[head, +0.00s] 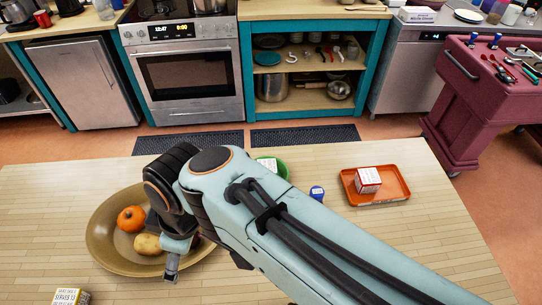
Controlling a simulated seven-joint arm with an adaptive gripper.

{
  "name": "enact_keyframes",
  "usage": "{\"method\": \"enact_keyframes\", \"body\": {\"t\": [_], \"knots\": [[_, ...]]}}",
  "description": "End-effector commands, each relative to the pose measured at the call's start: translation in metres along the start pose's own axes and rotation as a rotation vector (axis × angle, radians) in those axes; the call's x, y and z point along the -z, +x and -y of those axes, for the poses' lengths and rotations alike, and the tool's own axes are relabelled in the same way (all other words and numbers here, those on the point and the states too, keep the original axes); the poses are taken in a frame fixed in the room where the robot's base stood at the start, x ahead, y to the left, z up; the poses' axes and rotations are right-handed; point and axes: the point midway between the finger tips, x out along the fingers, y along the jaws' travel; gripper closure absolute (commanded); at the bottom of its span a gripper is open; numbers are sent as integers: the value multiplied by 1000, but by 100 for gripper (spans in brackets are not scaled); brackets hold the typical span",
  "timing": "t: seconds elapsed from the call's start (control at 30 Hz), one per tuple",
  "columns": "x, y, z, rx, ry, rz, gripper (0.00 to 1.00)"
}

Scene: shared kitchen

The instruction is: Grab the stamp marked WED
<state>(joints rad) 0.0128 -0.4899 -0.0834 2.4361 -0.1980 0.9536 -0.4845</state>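I cannot read WED on anything in view. A small blue object with a pale face (316,193) stands on the wooden table, just right of my arm; I cannot tell whether it is a stamp. My gripper (172,272) hangs at the left, over the right part of a wide brown bowl (105,225). The gripper's finger end shows close to a potato (148,244) in the bowl. I cannot tell whether its fingers are apart or together, and I see nothing clearly held. My arm covers the middle of the table and may hide things.
The bowl also holds an orange pumpkin-like item (131,219). An orange tray (404,196) carries a white-and-red box (368,179). A green bowl (282,167) is partly behind my arm. A printed carton (70,297) stands at the bottom left.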

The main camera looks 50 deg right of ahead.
Motion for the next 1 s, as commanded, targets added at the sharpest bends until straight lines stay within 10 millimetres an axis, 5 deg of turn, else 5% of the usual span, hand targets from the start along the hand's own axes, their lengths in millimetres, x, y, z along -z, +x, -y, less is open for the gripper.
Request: {"method": "enact_keyframes", "body": {"t": [0.13, 0.27, 0.4, 0.47, 0.6, 0.7, 1.0], "knots": [[23, 6, -74, -47, -45, -61, 29], [7, 21, -152, -106, -5, -48, 29], [-66, 50, -239, -156, 139, 48, 29], [-110, 64, -263, -158, 234, 105, 29], [-202, 91, -274, -109, 431, 224, 29], [-241, 103, -264, -67, 521, 270, 29], [-262, 136, -259, -55, 557, 277, 29]]}}
